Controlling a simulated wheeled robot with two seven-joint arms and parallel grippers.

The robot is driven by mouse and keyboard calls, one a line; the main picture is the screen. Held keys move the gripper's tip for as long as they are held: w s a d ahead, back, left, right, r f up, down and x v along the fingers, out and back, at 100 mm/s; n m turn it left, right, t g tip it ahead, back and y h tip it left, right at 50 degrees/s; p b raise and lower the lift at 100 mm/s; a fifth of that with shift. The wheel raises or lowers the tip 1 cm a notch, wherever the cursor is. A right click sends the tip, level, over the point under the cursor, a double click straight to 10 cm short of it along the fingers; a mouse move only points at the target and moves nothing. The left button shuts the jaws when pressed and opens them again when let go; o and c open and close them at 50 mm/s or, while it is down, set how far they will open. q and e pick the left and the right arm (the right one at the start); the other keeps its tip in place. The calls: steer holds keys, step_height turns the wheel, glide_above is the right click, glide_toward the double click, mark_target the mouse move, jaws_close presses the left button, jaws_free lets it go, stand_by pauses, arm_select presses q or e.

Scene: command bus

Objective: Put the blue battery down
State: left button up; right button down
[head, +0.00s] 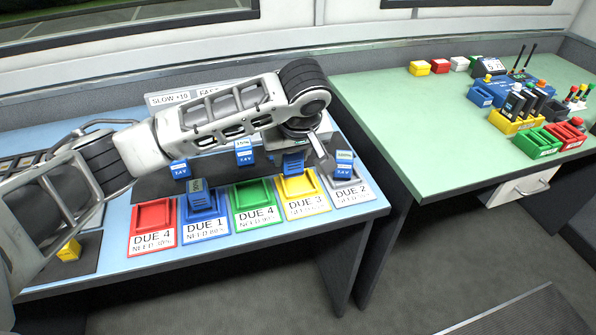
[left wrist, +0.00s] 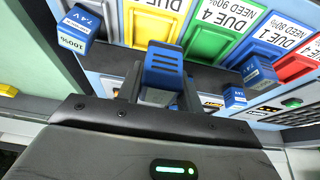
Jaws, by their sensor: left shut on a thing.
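My left gripper (head: 302,151) is shut on a blue battery (head: 293,164). In the left wrist view the battery (left wrist: 163,68) sits between the two fingers. It is close to the yellow tray (head: 303,206), marked DUE 3, on the tray's back side; I cannot tell whether it touches the surface. Another blue battery (head: 343,165) stands at the grey tray (head: 351,197), and one (head: 201,195) is in the blue tray (head: 205,231). Two more blue batteries (head: 180,170) (head: 244,153) stand on the dark strip behind. My right gripper is not in view.
The red tray (head: 153,215) and green tray (head: 256,211) look empty. A yellow block (head: 69,250) is at the left on a dark mat. The green table (head: 400,110) at the right carries several coloured blocks, bins and a radio-like device. A gap separates the two tables.

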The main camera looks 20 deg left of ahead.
arm_select(q)
steer(key=w+f, duration=0.3)
steer(key=shift+d+f, duration=0.2)
steer(key=shift+f, duration=0.05)
steer(key=shift+w+f, duration=0.1)
steer(key=shift+f, duration=1.55)
steer(key=o, duration=1.1)
steer(key=shift+f, duration=0.15)
steer(key=v, duration=1.2)
steer(key=shift+r+p, duration=0.25)
steer(key=shift+p, duration=0.05)
steer(key=shift+a, duration=0.1)
